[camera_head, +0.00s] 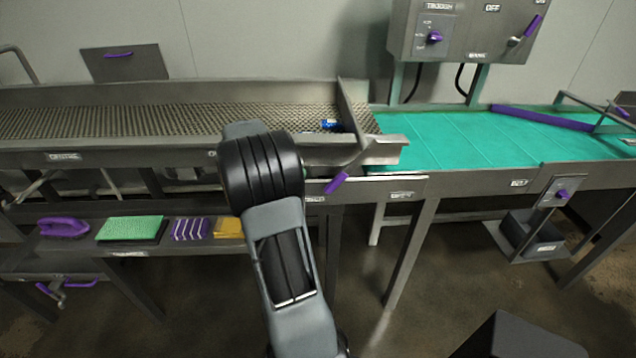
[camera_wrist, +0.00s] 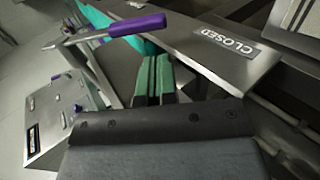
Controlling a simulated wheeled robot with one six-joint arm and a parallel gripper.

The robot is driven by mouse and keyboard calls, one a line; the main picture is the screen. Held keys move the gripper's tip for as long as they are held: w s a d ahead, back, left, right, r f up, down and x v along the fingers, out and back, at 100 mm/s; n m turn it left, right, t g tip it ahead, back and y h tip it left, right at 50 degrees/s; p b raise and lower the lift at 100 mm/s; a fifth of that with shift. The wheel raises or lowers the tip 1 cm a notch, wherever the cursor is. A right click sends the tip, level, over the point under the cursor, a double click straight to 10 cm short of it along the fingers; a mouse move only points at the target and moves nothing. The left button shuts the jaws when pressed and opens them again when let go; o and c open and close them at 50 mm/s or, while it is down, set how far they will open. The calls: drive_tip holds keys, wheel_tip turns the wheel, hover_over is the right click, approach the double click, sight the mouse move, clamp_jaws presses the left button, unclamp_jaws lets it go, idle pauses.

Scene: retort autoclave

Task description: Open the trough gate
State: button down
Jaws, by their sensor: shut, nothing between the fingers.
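The trough (camera_head: 200,122) has a perforated floor and runs across the left of the head view. An upright metal gate plate (camera_head: 350,105) stands across its right end. A lever with a purple grip (camera_head: 338,182) hangs at the trough's front near that gate, tilted down to the left. In the wrist view a purple-gripped lever (camera_wrist: 135,26) lies beyond my gripper (camera_wrist: 155,80), apart from its fingertips. A plate labelled CLOSED (camera_wrist: 225,43) is to the right of the fingers. My gripper's green fingers are together and empty. In the head view my arm hides my gripper.
A blue packet (camera_head: 330,124) lies in the trough beside the gate. A teal belt (camera_head: 450,138) continues to the right. A control box (camera_head: 462,30) hangs above it. A brush (camera_head: 64,228) and several cleaning pads rest on the lower shelf.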

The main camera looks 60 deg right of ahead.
sight(325, 188)
drive_tip(key=p+x, duration=0.1)
drive_tip(key=x, duration=0.6)
idle(0.4)
